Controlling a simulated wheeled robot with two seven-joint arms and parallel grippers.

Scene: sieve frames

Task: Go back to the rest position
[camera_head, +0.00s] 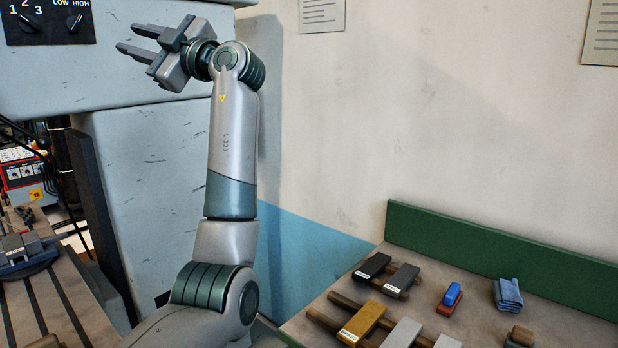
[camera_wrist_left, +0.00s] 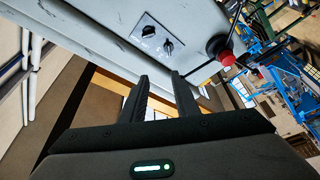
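My left gripper (camera_head: 129,38) is raised high at the upper left of the head view, in front of the grey machine. Its two fingers are apart with nothing between them, and they point left. In the left wrist view the gripper (camera_wrist_left: 160,77) also shows its two dark fingers spread and empty. The arm stands almost upright below it. My right gripper is in neither view.
A grey machine (camera_head: 160,150) with a knob panel (camera_head: 46,22) stands behind and left of my arm. A slotted machine table (camera_head: 55,300) is at the lower left. A bench with a green back board (camera_head: 500,255) holds several blocks, a blue-and-red item (camera_head: 450,297) and a folded blue cloth (camera_head: 508,294).

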